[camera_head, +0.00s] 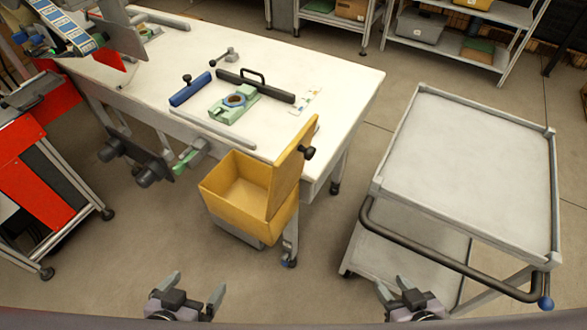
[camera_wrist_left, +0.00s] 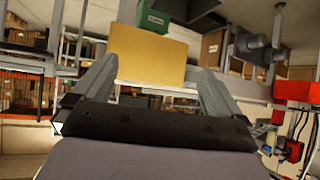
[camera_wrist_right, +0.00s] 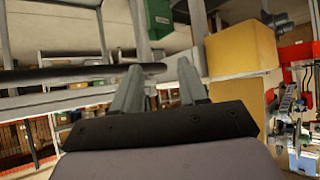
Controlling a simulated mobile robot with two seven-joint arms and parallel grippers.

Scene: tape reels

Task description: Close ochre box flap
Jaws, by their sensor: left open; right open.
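The ochre box (camera_head: 232,190) is mounted at the near edge of the white workbench. Its flap (camera_head: 291,167) stands raised on the right side, with a black knob (camera_head: 308,153) on it, and the inside of the box shows empty. My left gripper (camera_head: 195,287) is open and empty, in front of and below the box. My right gripper (camera_head: 402,290) is open and empty, further right in front of the cart. The box also shows in the left wrist view (camera_wrist_left: 148,55) beyond the fingers, and in the right wrist view (camera_wrist_right: 242,50) to the right of the fingers.
The white workbench (camera_head: 330,85) holds a green fixture (camera_head: 235,104), a blue bar (camera_head: 190,89) and a black-handled bar (camera_head: 255,85). A grey cart (camera_head: 465,165) with a dark push handle (camera_head: 430,258) stands at right. Floor between box and cart is clear.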

